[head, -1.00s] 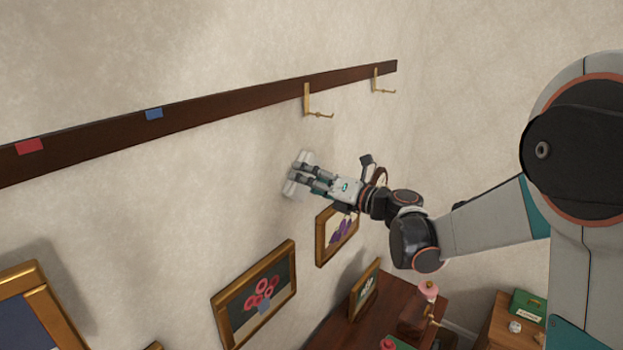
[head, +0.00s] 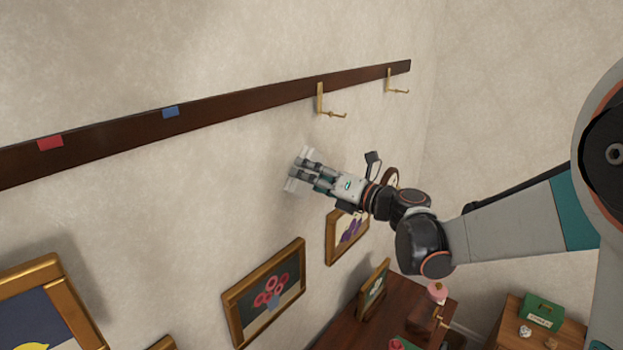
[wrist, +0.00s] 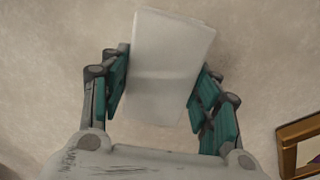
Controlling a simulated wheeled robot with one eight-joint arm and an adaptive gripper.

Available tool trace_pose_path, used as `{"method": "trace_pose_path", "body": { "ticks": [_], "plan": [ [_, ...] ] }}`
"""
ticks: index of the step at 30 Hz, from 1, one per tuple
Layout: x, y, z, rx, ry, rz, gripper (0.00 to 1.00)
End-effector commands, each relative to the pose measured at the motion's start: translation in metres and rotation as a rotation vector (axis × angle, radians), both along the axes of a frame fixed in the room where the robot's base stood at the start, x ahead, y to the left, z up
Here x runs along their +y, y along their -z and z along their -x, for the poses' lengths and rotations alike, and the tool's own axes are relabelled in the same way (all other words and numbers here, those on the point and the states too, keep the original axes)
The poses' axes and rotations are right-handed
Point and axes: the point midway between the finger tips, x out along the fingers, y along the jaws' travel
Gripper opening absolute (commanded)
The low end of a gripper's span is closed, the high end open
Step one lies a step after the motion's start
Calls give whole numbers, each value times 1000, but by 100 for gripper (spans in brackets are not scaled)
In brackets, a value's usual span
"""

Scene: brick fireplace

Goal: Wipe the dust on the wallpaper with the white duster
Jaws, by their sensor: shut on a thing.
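My gripper (head: 308,176) is at the wallpaper (head: 230,195), below the dark rail and above the framed pictures. The white duster (wrist: 168,65) is a pale block in the wrist view, held between the two teal-padded fingers (wrist: 160,88). In the head view only its pale ends show beyond the fingertips. The duster is close to the wall; I cannot tell whether it touches. The wallpaper is mottled beige, and no clear dust patch stands out from its pattern.
A dark rail (head: 240,105) with brass hooks (head: 321,99) runs above my gripper. A flower picture (head: 265,293) and a purple picture (head: 347,238) hang below. A wooden cabinet (head: 345,325) carries a standing frame (head: 373,288) and a pink-topped bottle (head: 438,292). Bare wall lies left of my gripper.

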Motion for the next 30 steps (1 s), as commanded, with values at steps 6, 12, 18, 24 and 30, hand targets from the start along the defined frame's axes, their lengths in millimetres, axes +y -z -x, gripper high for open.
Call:
{"method": "trace_pose_path", "body": {
  "ticks": [6,12,18,24,30],
  "plan": [
    [-9,1,-12,0,2,-1,37],
    [-20,1,-24,1,3,-1,37],
    [-26,1,-31,1,1,-1,37],
    [-31,1,-37,0,2,-1,37],
    [-41,1,-50,0,3,0,37]
  ]
}}
